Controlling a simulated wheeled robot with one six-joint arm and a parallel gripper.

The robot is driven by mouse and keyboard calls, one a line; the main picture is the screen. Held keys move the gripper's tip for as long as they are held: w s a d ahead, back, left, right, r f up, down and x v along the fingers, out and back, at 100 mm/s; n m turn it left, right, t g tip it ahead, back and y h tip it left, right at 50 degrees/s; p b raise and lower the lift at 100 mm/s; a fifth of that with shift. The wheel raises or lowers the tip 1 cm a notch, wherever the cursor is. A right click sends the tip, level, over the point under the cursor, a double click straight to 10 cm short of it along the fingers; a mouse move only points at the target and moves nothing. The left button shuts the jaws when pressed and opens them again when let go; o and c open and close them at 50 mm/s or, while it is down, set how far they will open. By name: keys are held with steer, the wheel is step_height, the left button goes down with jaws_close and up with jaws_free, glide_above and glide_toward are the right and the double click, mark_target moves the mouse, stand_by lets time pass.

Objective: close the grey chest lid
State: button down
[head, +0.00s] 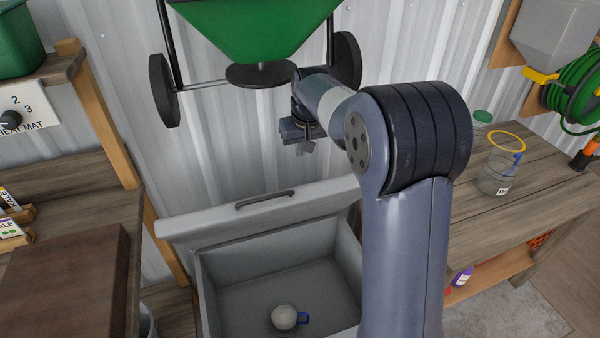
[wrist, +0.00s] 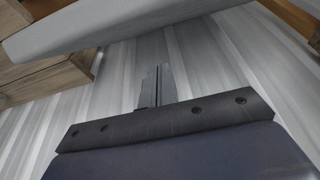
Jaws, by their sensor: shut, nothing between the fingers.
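The grey chest (head: 280,258) stands against the corrugated wall, with its inside showing. Its grey lid (head: 205,229) is raised and leans back, with a dark handle (head: 265,199) on its upper edge. My gripper (head: 305,150) is shut and empty, above and behind the lid's upper edge near the wall. In the wrist view, the shut fingers (wrist: 156,88) point toward the wall, and a pale slab that looks like the lid (wrist: 110,28) crosses the top, apart from them. My arm hides the chest's right side.
A pale round object (head: 284,317) with a blue part lies in the chest. A green spreader (head: 250,40) hangs above. A wooden bench (head: 60,200) stands left. A right bench (head: 510,215) holds a clear jar (head: 497,172).

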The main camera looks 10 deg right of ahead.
steer(key=f, duration=0.5)
steer(key=f+p, duration=0.1)
steer(key=f, duration=0.1)
steer(key=shift+s+f, duration=0.15)
steer(key=shift+s, duration=0.15)
steer(key=shift+s+d+f, duration=0.15)
steer(key=shift+s+f, duration=0.25)
steer(key=shift+s, duration=0.05)
